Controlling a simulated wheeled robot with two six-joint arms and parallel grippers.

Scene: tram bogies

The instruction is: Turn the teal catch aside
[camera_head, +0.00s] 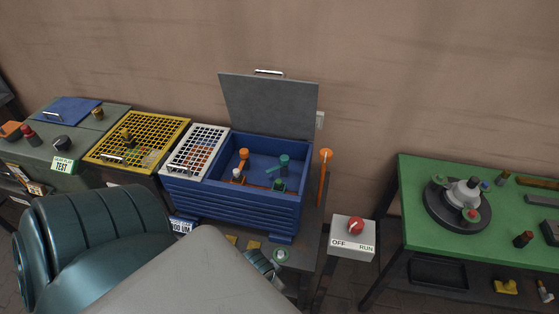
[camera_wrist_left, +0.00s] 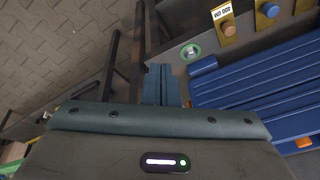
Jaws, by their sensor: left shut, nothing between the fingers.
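A blue open-topped box (camera_head: 235,205) stands on a dark bench with its grey lid (camera_head: 268,105) raised. Inside it, a teal catch (camera_head: 283,160) with a short arm stands toward the back right. My left gripper (camera_head: 262,262) is low in front of the box, well apart from the catch. In the left wrist view its fingers (camera_wrist_left: 161,85) are shut and empty, pointing toward a green ring (camera_wrist_left: 190,52) on the bench front. The box's ribbed blue side (camera_wrist_left: 260,95) fills the right there; the catch is not in that view. My right gripper is not in view.
An orange post (camera_head: 325,165) stands right of the box. Inside it are an orange peg (camera_head: 243,154) and a green piece (camera_head: 279,185). A white grid (camera_head: 195,150) covers the box's left part. A switch box (camera_head: 352,240) and green table (camera_head: 415,210) are to the right.

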